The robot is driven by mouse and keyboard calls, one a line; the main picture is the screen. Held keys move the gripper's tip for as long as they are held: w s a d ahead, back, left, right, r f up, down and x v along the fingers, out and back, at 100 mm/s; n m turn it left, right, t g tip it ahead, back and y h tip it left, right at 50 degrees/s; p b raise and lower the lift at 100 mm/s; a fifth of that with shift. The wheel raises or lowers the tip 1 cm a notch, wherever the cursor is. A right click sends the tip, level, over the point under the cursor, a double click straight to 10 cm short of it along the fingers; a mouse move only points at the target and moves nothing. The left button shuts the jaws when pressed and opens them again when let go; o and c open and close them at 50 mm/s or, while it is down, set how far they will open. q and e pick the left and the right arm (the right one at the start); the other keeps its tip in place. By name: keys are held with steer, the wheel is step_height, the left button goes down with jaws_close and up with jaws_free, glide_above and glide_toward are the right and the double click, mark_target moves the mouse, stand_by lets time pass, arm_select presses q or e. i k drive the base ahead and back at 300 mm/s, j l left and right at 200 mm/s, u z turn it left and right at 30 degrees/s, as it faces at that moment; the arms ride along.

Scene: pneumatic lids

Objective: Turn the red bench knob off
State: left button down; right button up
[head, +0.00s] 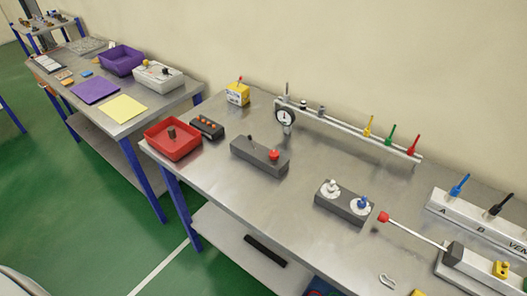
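A red knob (274,155) sits on the right end of a dark grey block (258,162) on the metal bench (260,215). A small dark toggle or peg (251,141) stands on the same block, left of the red knob. I cannot tell the knob's setting from here. A red ball (384,217) is on the end of a rod lever at the right of the bench. Neither of my grippers is in view.
A red bin (172,140) and a black block with red buttons (207,128) stand left of the knob block.

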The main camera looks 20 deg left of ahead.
mark_target(273, 155)
steer(key=k+l, duration=0.1)
steer(key=l, duration=0.3)
steer(key=k+l, duration=0.1)
steer(key=l, duration=0.3)
steer(key=l+u, duration=0.1)
steer(key=l, duration=0.35)
steer(key=k, duration=0.05)
